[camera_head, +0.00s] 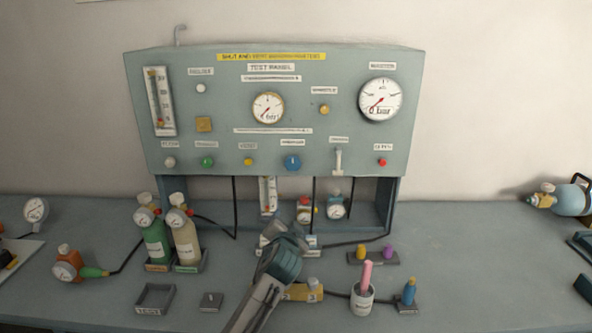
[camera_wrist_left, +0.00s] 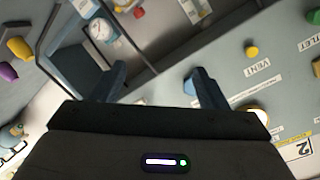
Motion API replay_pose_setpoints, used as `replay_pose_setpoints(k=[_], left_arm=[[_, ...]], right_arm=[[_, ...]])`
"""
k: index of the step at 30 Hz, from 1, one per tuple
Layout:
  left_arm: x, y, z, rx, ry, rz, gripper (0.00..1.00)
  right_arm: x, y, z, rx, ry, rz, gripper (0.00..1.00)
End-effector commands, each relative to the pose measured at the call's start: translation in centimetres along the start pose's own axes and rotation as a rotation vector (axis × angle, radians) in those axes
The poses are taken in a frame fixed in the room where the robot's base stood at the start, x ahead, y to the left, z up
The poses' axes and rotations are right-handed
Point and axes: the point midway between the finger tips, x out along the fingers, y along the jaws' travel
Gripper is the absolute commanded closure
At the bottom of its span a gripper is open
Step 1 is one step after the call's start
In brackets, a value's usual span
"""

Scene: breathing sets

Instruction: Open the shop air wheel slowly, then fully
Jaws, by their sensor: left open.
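The blue wheel (camera_head: 291,162) sits on the lower row of the test panel; its label is too small to read, so I cannot be sure it is the shop air wheel. My left gripper (camera_head: 287,232) is below the panel, in front of the shelf opening, apart from the blue wheel. In the left wrist view my left gripper (camera_wrist_left: 160,85) has its fingers spread with nothing between them. A blue part of the wheel (camera_wrist_left: 190,86) shows beside the right finger, which partly hides it. My right gripper is in neither view.
The test panel (camera_head: 225,110) carries gauges and other knobs, including a yellow vent knob (camera_head: 248,161) and a green knob (camera_head: 207,161). Black hoses hang below it. Two cylinders (camera_head: 185,240) stand left; a cup (camera_head: 362,298) stands right of my left arm.

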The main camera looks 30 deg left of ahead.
Motion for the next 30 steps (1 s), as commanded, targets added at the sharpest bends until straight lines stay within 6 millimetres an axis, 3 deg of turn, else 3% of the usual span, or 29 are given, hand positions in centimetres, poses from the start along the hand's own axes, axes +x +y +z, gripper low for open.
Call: replay_pose_setpoints(k=[1,3,8,14,30], left_arm=[[1.2,-1.8,-2.4,0.011,0.040,-0.047,0.33],[2.2,-3.8,-4.7,0.029,0.082,-0.099,0.33],[3.4,-6.4,-7.9,0.054,0.137,-0.168,0.33],[4.7,-7.3,-8.8,0.060,0.146,-0.181,0.33],[12.9,-8.6,-10.0,0.059,0.144,-0.179,0.33]], right_arm=[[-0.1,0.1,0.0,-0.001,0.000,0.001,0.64],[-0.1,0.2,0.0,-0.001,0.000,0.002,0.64],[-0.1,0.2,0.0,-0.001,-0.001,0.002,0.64],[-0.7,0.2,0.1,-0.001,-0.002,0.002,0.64],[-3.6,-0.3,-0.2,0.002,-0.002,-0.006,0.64]])
